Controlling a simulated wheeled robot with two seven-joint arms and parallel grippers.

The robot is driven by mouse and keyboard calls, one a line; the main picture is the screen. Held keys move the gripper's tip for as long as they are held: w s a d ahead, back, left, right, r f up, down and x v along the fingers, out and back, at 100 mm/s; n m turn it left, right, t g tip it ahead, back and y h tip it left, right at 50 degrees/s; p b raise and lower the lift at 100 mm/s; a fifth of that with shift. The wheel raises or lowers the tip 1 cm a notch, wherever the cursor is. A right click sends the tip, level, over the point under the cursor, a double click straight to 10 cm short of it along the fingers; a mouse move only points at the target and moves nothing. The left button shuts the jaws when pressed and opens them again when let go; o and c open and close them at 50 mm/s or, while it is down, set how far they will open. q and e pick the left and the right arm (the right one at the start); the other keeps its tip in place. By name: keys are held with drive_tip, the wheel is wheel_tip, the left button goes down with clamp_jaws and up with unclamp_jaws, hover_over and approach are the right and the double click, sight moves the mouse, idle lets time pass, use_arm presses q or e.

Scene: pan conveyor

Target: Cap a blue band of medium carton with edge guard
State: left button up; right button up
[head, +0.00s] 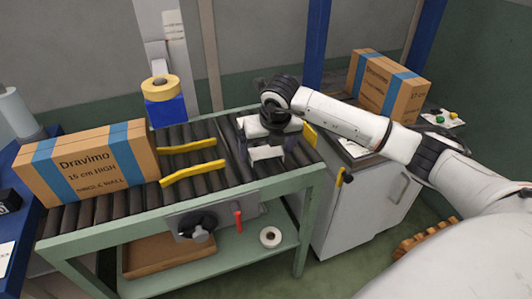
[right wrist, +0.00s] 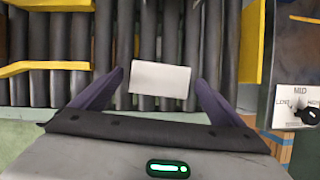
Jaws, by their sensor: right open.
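A carton (head: 85,168) marked "Dravimo 15 cm HIGH" stands on the left of the roller conveyor (head: 110,205). Two blue bands (head: 119,151) run over it. A small white piece (head: 266,153), which looks like an edge guard, lies on the rollers to the right. It also shows in the right wrist view (right wrist: 160,79). My right gripper (head: 268,147) points down over this piece. Its dark purple fingers are open, one on each side, with gaps between them and the piece. My left gripper is not in view.
Two yellow guide rails (head: 193,173) lie across the rollers between carton and gripper. A blue block with a yellow roll (head: 160,88) stands behind the conveyor. Another blue-banded carton (head: 385,88) stands at the back right. A dial marked MID (right wrist: 306,116) is beside the rollers.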

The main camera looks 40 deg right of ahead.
drive_tip(key=shift+w+f, duration=0.15)
drive_tip(key=shift+f, duration=0.1)
drive_tip(key=c, duration=1.1)
